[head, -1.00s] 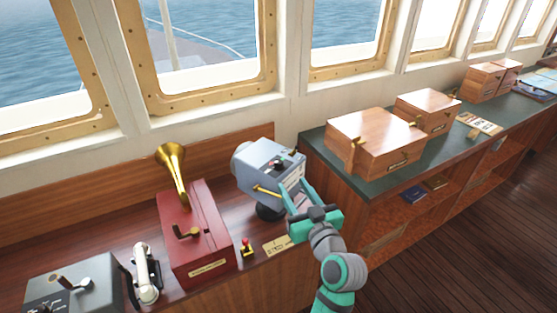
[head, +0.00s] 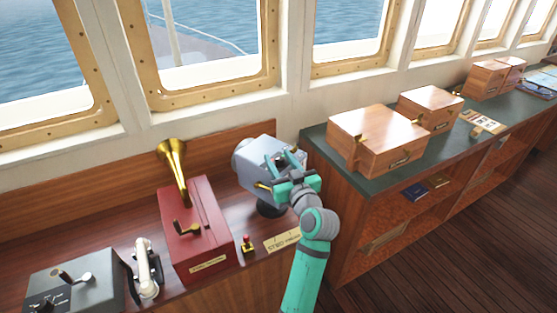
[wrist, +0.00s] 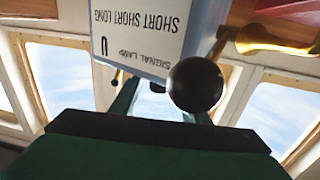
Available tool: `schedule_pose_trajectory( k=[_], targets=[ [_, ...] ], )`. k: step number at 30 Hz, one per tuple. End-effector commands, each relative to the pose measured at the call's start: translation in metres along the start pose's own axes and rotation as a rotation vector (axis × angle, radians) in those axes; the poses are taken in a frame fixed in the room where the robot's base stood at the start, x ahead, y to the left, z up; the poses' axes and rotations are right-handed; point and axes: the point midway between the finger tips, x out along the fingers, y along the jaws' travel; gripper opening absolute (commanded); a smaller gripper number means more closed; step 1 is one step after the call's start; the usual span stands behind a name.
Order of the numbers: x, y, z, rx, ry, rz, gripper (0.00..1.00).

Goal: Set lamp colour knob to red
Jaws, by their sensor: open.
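The signal lamp (head: 257,162) is a grey-blue box on a dark round foot on the wooden counter. My gripper (head: 284,160) is open, its fingers over the lamp's top and near side. They hide the dark knob on its top in the head view. In the wrist view, the lamp (wrist: 206,28) appears upside down with a white "SIGNAL LAMP" label (wrist: 130,35). A round black knob (wrist: 195,86) is close to the camera, in front of my right finger. I cannot tell whether it touches the finger.
Left of the lamp stand a red box with a brass horn (head: 198,225), a white handset (head: 147,268) and a grey lever box (head: 72,280). A small red-topped switch (head: 248,243) and a nameplate (head: 282,241) are in front. Wooden boxes (head: 375,140) stand on the right counter.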

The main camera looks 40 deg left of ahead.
Motion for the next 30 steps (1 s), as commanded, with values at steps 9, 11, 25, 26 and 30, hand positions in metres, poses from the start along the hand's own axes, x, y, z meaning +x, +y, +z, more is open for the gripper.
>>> schedule_pose_trajectory(
  k=[9, 11, 25, 26, 30],
  targets=[
    [0.0021, -0.0014, -0.0004, -0.001, 0.0, -0.002, 0.34],
    [0.0022, -0.0017, -0.0003, -0.001, 0.0, -0.002, 0.2],
    [0.0026, -0.0037, 0.0001, -0.002, -0.001, 0.033, 0.0],
    [0.0027, -0.0039, -0.0002, -0.002, 0.0, 0.042, 0.0],
    [0.0026, -0.0041, 0.0, -0.003, 0.0, 0.101, 0.0]
  ],
)
